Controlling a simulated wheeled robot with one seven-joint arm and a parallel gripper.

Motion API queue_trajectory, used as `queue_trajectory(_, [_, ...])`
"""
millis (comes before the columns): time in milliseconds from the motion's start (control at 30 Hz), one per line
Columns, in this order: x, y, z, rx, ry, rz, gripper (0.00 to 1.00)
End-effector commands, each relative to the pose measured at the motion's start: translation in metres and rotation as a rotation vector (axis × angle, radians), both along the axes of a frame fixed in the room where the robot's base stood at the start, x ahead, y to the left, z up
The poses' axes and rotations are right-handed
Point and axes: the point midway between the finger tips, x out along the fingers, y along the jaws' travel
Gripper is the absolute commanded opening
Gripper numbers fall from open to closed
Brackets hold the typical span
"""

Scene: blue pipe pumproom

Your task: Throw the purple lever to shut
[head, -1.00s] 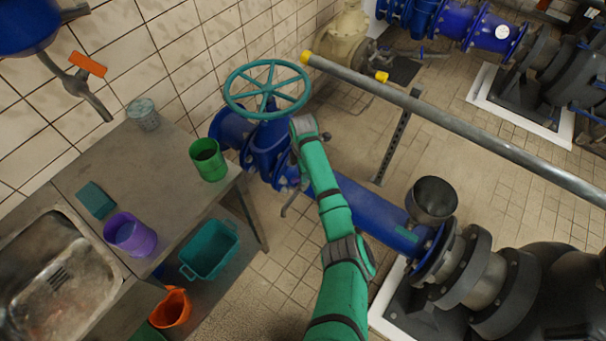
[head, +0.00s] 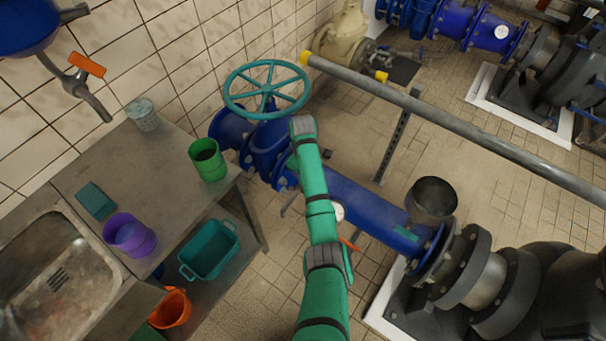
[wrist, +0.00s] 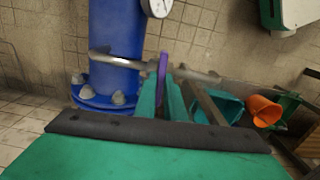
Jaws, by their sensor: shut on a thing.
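The purple lever (wrist: 162,72) shows in the wrist view as a narrow upright strip, in front of a thin metal pipe (wrist: 200,74) beside the blue pipe (wrist: 115,35). My gripper (wrist: 162,98) has its two teal fingers on either side of the lever and is shut on it. The lever's lower part is hidden between the fingers. In the head view my green arm covers the gripper, and I cannot make out the purple lever there.
A round gauge (wrist: 157,7) sits on the blue pipe above the lever. A bolted flange (wrist: 100,100) is at left. A teal tub (head: 210,250) and orange bucket (head: 171,308) stand on the bench's lower shelf. A grey rail (head: 450,124) crosses at right.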

Motion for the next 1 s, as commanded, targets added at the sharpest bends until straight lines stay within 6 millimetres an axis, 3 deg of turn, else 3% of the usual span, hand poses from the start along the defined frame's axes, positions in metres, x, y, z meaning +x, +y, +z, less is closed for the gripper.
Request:
queue_trajectory(767, [0.0018,-0.0026,0.0019,-0.001,-0.004,-0.104,0.00])
queue_trajectory(800, [0.0017,-0.0026,0.0019,-0.001,-0.004,-0.104,0.19])
queue_trajectory(833, [0.0017,-0.0025,0.0019,-0.001,-0.004,-0.103,0.27])
queue_trajectory(1000, [0.0010,-0.0019,0.0011,-0.001,-0.003,-0.102,0.28])
